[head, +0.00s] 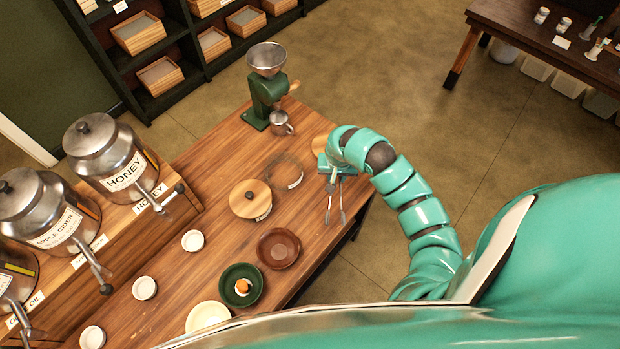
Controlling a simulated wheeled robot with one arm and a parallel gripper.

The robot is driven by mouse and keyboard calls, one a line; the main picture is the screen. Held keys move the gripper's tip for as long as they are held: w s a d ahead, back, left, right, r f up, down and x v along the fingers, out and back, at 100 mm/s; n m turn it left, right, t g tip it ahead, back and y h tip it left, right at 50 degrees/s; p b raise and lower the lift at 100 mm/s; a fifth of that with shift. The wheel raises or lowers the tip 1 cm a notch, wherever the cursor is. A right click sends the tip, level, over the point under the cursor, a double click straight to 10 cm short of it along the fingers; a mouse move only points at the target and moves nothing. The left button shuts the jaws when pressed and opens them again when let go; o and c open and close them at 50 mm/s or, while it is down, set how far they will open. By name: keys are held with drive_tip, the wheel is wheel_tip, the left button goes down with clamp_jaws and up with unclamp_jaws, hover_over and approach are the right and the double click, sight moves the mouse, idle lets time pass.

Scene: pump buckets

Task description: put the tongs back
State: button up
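The tongs (342,203) are silver, with two slightly spread arms pointing toward the bottom of the picture. They hang from my teal gripper (334,171) near the table's right edge. My gripper appears shut on their upper end; its fingertips are small and partly hidden by my arm, so the exact grip is unclear. The tongs' tips show against the wooden table (215,165); I cannot tell how far above it they are.
A round wooden-topped thing (320,145) is partly hidden behind my gripper. A green grinder (262,95), metal cup (281,124), wood-lidded container (250,199), brown dish (278,248) and green dish (241,271) stand nearby. Labelled metal dispensers (105,160) line the left.

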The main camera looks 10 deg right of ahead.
wheel_tip(320, 180, down, 7)
drive_tip(key=m+g+b, duration=0.1)
drive_tip(key=m+b, duration=0.1)
drive_tip(key=m+g+y+b, duration=0.1)
drive_tip(key=m+b, duration=0.2)
drive_tip(key=shift+r+b, duration=0.2)
drive_tip(key=shift+b, duration=0.15)
drive_tip(key=shift+f+b, duration=0.5)
drive_tip(key=shift+f, duration=0.65)
drive_tip(key=o, duration=1.1)
drive_tip(key=shift+r, duration=0.1)
